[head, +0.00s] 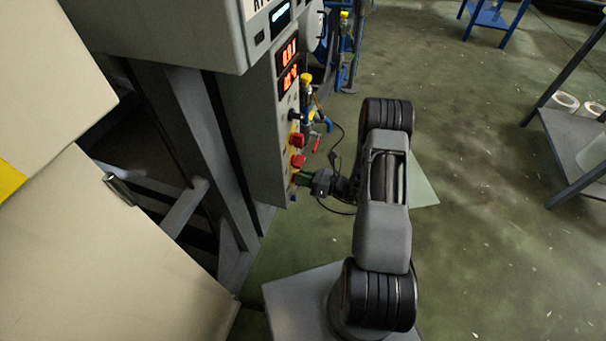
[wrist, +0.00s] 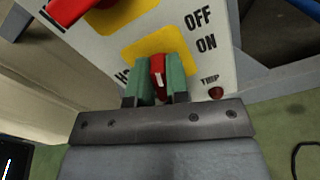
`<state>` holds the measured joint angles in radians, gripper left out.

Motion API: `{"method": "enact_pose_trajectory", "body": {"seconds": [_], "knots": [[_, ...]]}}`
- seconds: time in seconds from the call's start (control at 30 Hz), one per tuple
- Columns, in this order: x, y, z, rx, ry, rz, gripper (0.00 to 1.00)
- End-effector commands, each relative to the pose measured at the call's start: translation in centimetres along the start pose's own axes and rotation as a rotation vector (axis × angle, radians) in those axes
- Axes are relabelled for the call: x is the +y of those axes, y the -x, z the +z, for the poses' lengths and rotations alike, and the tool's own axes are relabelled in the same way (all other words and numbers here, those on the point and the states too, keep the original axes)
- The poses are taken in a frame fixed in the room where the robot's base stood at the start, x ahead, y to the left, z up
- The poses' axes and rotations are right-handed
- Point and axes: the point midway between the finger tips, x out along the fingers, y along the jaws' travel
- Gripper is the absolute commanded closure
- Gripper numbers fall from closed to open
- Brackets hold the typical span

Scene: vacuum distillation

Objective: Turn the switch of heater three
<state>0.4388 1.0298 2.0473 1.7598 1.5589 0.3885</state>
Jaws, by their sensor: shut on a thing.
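The heater switch is a red knob (wrist: 158,76) on a yellow plate (wrist: 163,45), low on a grey control panel (wrist: 225,55) marked OFF, ON and TRIP. In the wrist view my gripper (wrist: 160,88) has its green fingers on both sides of this red knob, shut on it. The knob's white mark points roughly along the fingers. In the head view my gripper (head: 304,179) reaches the lower part of the panel from the right; the held knob is hidden there. The heater number cannot be read.
Another red switch (wrist: 72,10) sits above left of the held one. In the head view, red switches (head: 297,141), lit red displays (head: 288,65) and a dangling black cable (head: 338,140) are close by. Open green floor (head: 480,120) lies to the right.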

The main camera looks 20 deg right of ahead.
Motion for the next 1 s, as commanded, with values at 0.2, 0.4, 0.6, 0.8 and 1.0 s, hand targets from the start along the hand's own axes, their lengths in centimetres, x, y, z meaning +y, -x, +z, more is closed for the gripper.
{"method": "enact_pose_trajectory", "body": {"seconds": [0.2,0.4,0.6,0.8,1.0], "knots": [[-0.2,0.0,0.2,0.001,-0.208,-0.001,1.0],[-0.4,0.0,0.1,0.001,-0.397,-0.002,1.0],[-0.6,0.0,0.0,0.001,-0.587,-0.002,1.0],[-0.8,0.0,-0.2,0.0,-0.775,-0.002,1.0],[-1.0,0.0,-0.4,0.0,-0.949,-0.002,1.0]]}}
